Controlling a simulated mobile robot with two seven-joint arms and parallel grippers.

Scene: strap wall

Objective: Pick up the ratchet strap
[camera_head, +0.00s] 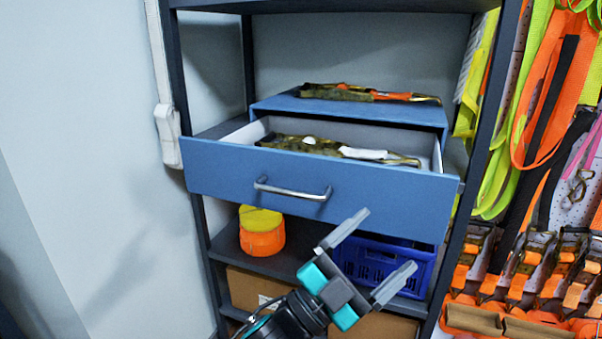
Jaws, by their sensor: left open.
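One ratchet strap (371,93), orange with brassy metal parts, lies on top of the blue drawer box (350,107). Another ratchet strap (312,145), brassy with white pieces, lies inside the pulled-out drawer (320,185); its lower part is hidden by the drawer front. My left gripper (370,249) is open and empty. It is in front of the shelf, below the drawer handle (292,189), apart from both straps. My right gripper is not in view.
Below the drawer stand an orange and yellow roll (261,232) and a blue crate (385,268), partly behind my gripper. Dark shelf posts (477,130) flank the drawer. Orange and yellow straps (555,75) hang at the right. A plain wall (80,120) is at the left.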

